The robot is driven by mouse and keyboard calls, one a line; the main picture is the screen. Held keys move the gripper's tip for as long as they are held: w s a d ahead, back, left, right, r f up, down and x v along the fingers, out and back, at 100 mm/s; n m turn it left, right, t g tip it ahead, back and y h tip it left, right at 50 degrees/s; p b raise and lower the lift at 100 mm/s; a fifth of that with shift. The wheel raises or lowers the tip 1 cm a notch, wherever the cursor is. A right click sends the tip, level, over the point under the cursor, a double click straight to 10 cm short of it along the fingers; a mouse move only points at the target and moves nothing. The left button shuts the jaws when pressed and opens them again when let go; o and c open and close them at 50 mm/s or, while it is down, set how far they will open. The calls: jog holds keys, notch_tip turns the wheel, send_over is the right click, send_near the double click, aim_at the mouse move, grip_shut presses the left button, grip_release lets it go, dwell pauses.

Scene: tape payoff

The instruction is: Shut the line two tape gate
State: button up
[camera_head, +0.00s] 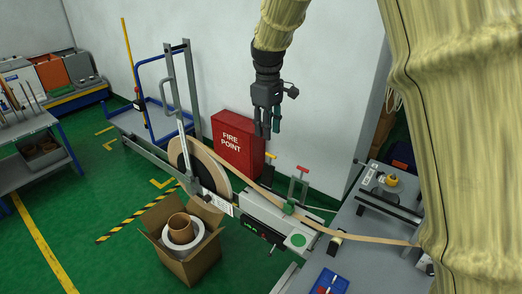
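A large tape reel (205,168) stands upright on a grey frame. Its tan tape (262,186) runs right through a white and green guide unit (272,217) and onto the grey bench. A red T-handle (302,169) stands up above a green block on this unit, and a smaller yellow handle (270,155) shows to its left. I cannot read which part is marked line two, nor tell whether the gate is open.
A red fire point box (238,143) stands by the wall behind the reel. A cardboard box (183,258) with rolls sits on the floor in front. A blue trolley (137,122) is at the back left. The grey bench (365,232) bears a blue tray (329,283).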

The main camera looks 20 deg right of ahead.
aim_at(270, 155)
jog(key=s+f+p, duration=0.1)
jog(key=s+f, duration=0.3)
jog(key=s, duration=0.1)
jog(key=w+f, duration=0.4)
jog(key=f, duration=0.1)
jog(key=shift+w+d+f+p, duration=0.1)
jog(key=shift+w+f+p, duration=0.05)
jog(key=shift+f+p, duration=0.25)
jog(key=s+r, duration=0.2)
jog(key=s, duration=0.1)
jog(key=shift+d, duration=0.1)
jog(key=shift+c, duration=0.9)
jog(key=shift+w+f, duration=0.15)
jog(key=c, duration=0.4)
jog(key=shift+w+f, duration=0.55)
jog(key=shift+w, duration=0.05)
grip_shut()
jog(key=shift+s+r, duration=0.1)
jog(key=shift+r, duration=0.05)
